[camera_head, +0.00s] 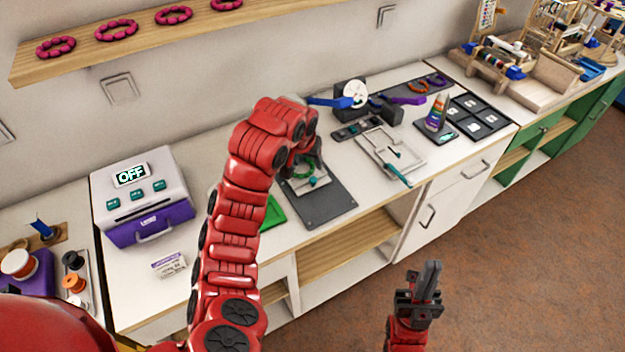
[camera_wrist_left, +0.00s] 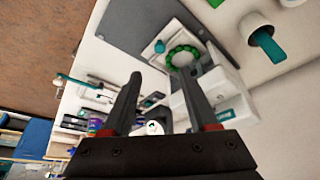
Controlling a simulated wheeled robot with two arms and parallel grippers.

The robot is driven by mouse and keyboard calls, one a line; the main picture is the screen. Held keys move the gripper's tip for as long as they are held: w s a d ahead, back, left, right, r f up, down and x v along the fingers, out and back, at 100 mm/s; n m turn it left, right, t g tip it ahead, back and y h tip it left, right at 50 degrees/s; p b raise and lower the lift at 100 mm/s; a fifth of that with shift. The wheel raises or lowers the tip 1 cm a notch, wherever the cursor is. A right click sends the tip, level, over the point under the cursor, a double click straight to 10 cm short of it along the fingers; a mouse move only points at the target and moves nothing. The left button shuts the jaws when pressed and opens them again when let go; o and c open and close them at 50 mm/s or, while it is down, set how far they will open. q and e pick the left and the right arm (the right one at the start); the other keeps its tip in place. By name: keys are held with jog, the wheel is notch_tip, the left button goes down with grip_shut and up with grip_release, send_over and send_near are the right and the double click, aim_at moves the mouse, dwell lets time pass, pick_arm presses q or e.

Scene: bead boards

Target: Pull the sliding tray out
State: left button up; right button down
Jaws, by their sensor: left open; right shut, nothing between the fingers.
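A white tray (camera_head: 318,181) with a teal knob (camera_head: 313,181) lies on a dark grey mat (camera_head: 328,205). A green bead ring rests on it; the ring also shows in the left wrist view (camera_wrist_left: 183,57). In that view the knob (camera_wrist_left: 160,47) is at the tray's edge, and a white box-like body (camera_wrist_left: 222,85) stands behind. My left gripper (camera_wrist_left: 160,76) is open over this unit, with its fingers apart and not clearly touching anything. In the head view my left arm hides most of the unit. My right gripper (camera_head: 430,272) is shut and empty, out in front of the counter.
A white-and-purple machine (camera_head: 146,203) marked OFF stands at left on the counter. A green sheet (camera_head: 273,213) lies beside the mat. A white plate with a teal handle (camera_head: 390,152) and a black compartment tray (camera_head: 478,118) are to the right.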

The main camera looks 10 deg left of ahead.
aim_at(313, 179)
pick_arm(q)
jog(key=p+x, duration=0.2)
jog(key=x, duration=0.9)
jog(key=shift+w+f, duration=0.15)
jog(key=shift+w, duration=0.05)
jog(key=shift+w+d+f+p, duration=0.1)
jog(key=shift+f+p, duration=0.1)
jog(key=shift+f, duration=0.15)
jog(key=shift+w+f+p, duration=0.1)
jog(key=shift+f+p, duration=0.05)
jog(key=shift+f, duration=0.2)
grip_shut()
dwell(0.4)
